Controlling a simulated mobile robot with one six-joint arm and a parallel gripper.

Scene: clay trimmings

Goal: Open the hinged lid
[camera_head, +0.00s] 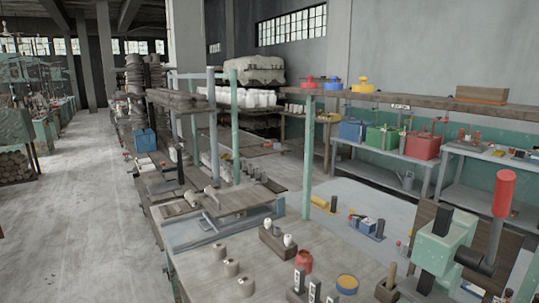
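I cannot tell for sure which thing bears the hinged lid. A flat wooden board (241,202) lies over a blue-grey frame (222,234) on the long workbench (205,268); I see no hinge on it. A blue box (352,131), a green box (382,138) and a red box (421,146) stand on a bench at the back right; their tops look closed, but hinges are too small to make out. My gripper is not in view.
A mint-green fixture (442,245) with a red-topped grey lever (498,215) stands at the right front. A green post (308,170) rises mid-view. The left aisle floor (85,200) is clear.

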